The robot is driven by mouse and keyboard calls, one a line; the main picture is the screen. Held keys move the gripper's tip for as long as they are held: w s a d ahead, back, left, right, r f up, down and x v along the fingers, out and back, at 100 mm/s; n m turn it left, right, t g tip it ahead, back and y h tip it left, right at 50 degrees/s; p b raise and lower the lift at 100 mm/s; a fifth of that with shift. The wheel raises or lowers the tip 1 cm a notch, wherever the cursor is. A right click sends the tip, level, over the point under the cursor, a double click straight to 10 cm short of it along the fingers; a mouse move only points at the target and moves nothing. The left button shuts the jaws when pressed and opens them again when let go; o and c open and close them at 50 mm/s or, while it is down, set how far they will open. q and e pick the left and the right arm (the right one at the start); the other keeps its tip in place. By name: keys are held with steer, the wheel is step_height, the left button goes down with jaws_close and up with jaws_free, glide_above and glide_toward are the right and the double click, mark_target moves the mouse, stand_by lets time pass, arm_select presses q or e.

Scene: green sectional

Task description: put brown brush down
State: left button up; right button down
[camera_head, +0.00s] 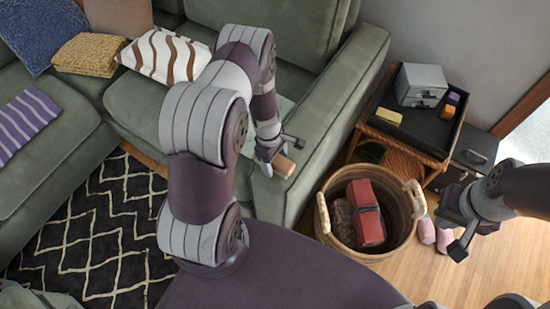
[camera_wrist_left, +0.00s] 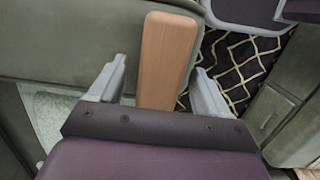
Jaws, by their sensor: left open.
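The brown brush (camera_head: 284,166) shows as a light wooden block at the front end of the green sofa, by the armrest. In the left wrist view the brush (camera_wrist_left: 168,58) lies lengthwise between my fingers, with a gap on each side. My left gripper (camera_head: 280,152) is open around it; its fingers also show in the left wrist view (camera_wrist_left: 160,84). Whether the brush rests on the sofa is hard to tell, as its underside is hidden. My right gripper (camera_head: 472,238) is empty and looks open, over the floor at the right.
A wicker basket (camera_head: 327,205) holding a red object (camera_head: 366,212) stands right of the sofa (camera_head: 338,100). A dark-topped side table (camera_head: 428,128) carries a grey box (camera_head: 421,85). Pink slippers (camera_head: 427,230) lie by the basket. A patterned rug (camera_head: 95,228) covers the left floor.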

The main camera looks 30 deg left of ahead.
arm_select(q)
step_height(320, 180, up, 11)
steer(key=a+p, duration=0.1)
steer(key=a, duration=0.1)
steer(key=s+d+r+m+y+p, duration=0.1)
steer(key=s+d+r+m, duration=0.2)
steer(key=r+m, duration=0.5)
steer(key=s+d+r+m+t+p, duration=0.1)
steer(key=s+d+r+m, duration=0.3)
steer(key=r+m, duration=0.5)
steer(key=shift+s+d+r+t+y, duration=0.15)
steer(key=shift+s+r+t+y, duration=0.2)
steer(key=shift+s+r, duration=0.55)
steer(key=shift+f, duration=0.1)
steer(key=shift+s, duration=0.1)
